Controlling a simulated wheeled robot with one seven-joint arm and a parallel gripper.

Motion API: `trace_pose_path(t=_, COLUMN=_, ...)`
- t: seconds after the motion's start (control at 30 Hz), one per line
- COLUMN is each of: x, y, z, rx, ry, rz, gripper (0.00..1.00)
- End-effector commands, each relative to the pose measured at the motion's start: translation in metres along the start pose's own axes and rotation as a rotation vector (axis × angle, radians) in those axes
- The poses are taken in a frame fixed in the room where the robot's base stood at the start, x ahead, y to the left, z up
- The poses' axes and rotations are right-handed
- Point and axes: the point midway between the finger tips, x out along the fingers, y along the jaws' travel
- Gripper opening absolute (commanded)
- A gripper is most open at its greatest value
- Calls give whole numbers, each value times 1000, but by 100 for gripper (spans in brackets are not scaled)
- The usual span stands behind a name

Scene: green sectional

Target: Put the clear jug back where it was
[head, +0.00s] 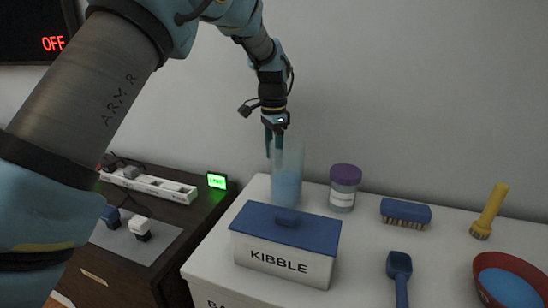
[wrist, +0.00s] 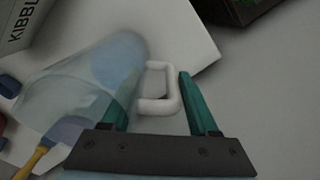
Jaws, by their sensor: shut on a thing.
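The clear jug (head: 287,165) has pale blue contents in its lower part. In the head view it is upright at the back left of the white cabinet top, behind the kibble box. I cannot tell whether its base touches the top. My gripper (head: 273,143) points down at the jug's upper left side and is shut on the jug. In the wrist view the jug (wrist: 75,90) is at the left, with its white handle (wrist: 168,90) between the teal fingers of my gripper (wrist: 158,92). The exact contact is unclear.
The blue-lidded kibble box (head: 285,248) stands in front of the jug. A purple-lidded jar (head: 344,187) is close to its right. A blue brush (head: 405,212), blue scoop (head: 399,275), yellow-handled tool (head: 490,210) and red bowl (head: 515,270) are farther right. The wall is behind.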

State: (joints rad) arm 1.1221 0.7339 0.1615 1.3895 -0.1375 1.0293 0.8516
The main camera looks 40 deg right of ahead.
Motion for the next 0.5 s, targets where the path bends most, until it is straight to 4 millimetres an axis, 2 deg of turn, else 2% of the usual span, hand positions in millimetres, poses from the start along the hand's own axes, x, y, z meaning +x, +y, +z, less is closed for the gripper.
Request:
trace_pose_path(t=0.1, x=12, y=0, z=0, rx=0, ry=0, rz=0, gripper=0)
trace_pose_path(t=0.47, x=16, y=0, z=0, rx=-1, ry=1, rz=-1, gripper=0)
trace_pose_path(t=0.5, x=16, y=0, z=0, rx=0, ry=0, rz=0, gripper=65)
